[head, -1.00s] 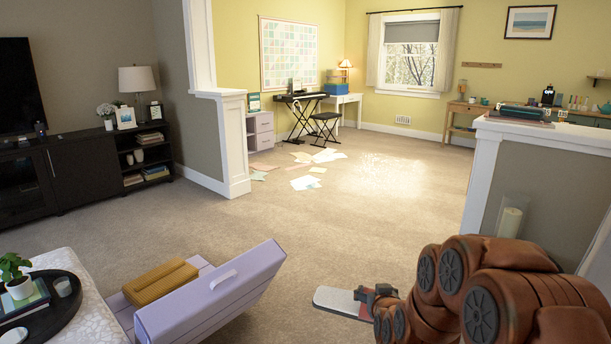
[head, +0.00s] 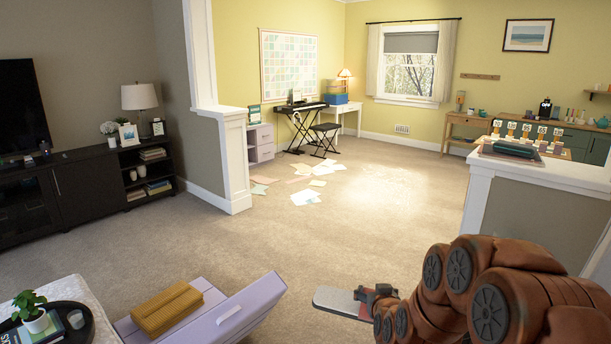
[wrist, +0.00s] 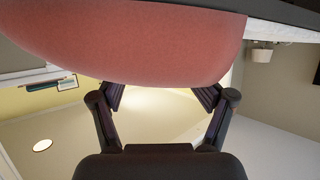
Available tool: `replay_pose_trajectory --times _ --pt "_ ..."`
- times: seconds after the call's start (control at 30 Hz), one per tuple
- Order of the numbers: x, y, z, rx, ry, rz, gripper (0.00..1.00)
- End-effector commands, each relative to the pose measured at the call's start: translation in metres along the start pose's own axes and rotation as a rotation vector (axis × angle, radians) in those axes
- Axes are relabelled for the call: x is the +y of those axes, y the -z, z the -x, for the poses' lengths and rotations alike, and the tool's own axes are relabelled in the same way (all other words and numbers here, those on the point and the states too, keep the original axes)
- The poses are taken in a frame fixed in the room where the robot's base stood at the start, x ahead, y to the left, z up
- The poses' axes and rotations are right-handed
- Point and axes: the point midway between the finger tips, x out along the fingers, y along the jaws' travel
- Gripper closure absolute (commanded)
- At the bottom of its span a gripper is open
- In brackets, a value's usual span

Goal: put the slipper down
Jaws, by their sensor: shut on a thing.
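The slipper (head: 337,301) shows in the head view as a flat, pale grey shape with a red lower edge, held out over the carpet. My gripper (head: 372,294) is shut on its right end. In the wrist view a large, rounded pinkish-red surface of the slipper (wrist: 140,42) fills the top. There my gripper (wrist: 162,98) shows its two dark fingers reaching up to that surface; their contact points are partly hidden. The slipper is clear of the purple bench to its left.
A half wall (head: 530,215) stands at right. Papers (head: 307,197) lie farther off. The carpet (head: 290,245) between is open.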

Motion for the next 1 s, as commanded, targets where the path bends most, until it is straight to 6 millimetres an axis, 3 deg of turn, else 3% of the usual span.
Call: replay_pose_trajectory --times 0.03,0.13,0.5,0.67,0.9,1.0 --pt "0.000 0.013 0.005 0.000 0.000 0.000 0.91" --pt "0.000 0.022 0.009 0.000 0.000 0.000 0.91" --pt "0.000 0.026 0.011 0.000 0.000 -0.002 0.91" --pt "0.001 0.010 0.008 -0.004 -0.001 0.001 0.91" --pt "0.000 -0.029 0.003 -0.005 0.000 0.000 0.91" --pt "-0.001 -0.034 0.003 -0.001 0.001 0.001 0.92"
